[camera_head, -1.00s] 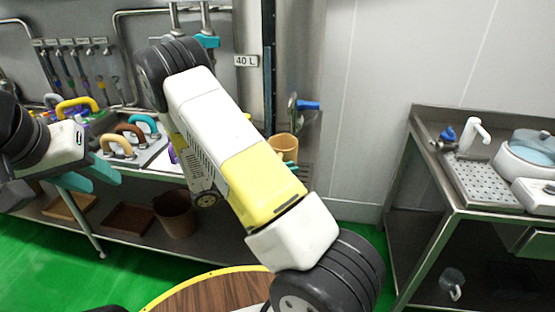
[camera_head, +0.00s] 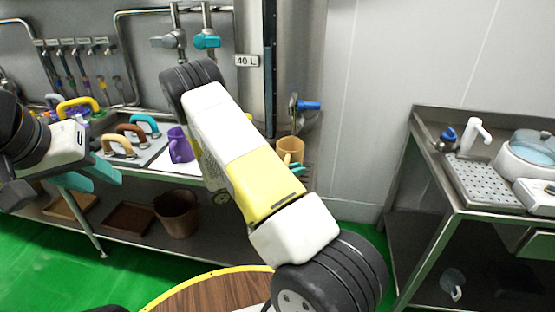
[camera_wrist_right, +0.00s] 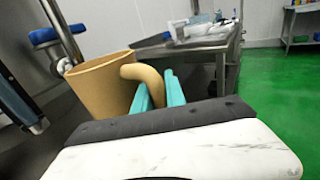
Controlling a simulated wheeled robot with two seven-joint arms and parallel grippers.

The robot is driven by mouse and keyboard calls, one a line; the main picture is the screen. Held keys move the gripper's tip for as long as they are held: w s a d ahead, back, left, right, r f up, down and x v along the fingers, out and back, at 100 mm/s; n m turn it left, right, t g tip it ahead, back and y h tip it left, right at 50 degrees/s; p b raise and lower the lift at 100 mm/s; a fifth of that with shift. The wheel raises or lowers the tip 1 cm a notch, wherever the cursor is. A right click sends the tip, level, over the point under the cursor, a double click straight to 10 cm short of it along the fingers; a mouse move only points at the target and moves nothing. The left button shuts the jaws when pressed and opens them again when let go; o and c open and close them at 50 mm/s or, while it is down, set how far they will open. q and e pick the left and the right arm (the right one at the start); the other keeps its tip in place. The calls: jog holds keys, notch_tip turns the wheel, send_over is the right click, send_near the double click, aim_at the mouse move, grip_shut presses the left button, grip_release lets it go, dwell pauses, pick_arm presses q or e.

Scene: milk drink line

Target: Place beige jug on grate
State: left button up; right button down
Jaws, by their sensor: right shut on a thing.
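The beige jug (camera_head: 291,149) is upright below the blue-handled tap at the steel column. It also shows in the right wrist view (camera_wrist_right: 98,88), with its handle toward me. My right gripper (camera_wrist_right: 160,92) is shut on that handle with its teal fingers; in the head view they show just below the jug, partly hidden by my arm. Whether the jug's base touches a surface cannot be told. A perforated metal grate (camera_head: 490,182) lies on the right-hand counter, bare in its middle. My left gripper (camera_head: 90,176) is open and empty at the left, in front of the back counter.
The blue-handled tap (camera_head: 306,105) is close above the beige jug. A white spout (camera_head: 480,130) rises by the grate. A round wooden table (camera_head: 215,292) is in front.

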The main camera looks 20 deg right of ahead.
jog(key=c, duration=1.4)
grip_release()
jog(key=shift+f, duration=0.1)
jog(key=shift+a, duration=0.15)
jog(key=a, duration=1.1)
jog(key=s+d+r+m+g+y, duration=0.1)
jog(key=s+r+m+g+y, duration=0.3)
jog(key=s+r+m+y, duration=0.6)
jog(key=s+a+r+m+t+y, duration=0.2)
jog(key=s+r+t+y, duration=0.1)
jog(key=r, duration=0.2)
jog(key=s+a+r+m+t+y, duration=0.2)
jog(key=s+r+m+t+y, duration=0.1)
jog(key=s+r, duration=0.1)
jog(key=s+a+r+m+t+y, duration=0.2)
jog(key=s+r+t+y, duration=0.1)
jog(key=r+y, duration=0.1)
jog(key=shift+s+a+r+m+t, duration=0.1)
jog(key=shift+s+r+m+t, duration=0.1)
jog(key=shift+r, duration=0.25)
jog(key=shift+s+a+r+m+t, duration=0.1)
jog(key=shift+s+r+m, duration=0.1)
jog(key=shift+r, duration=0.2)
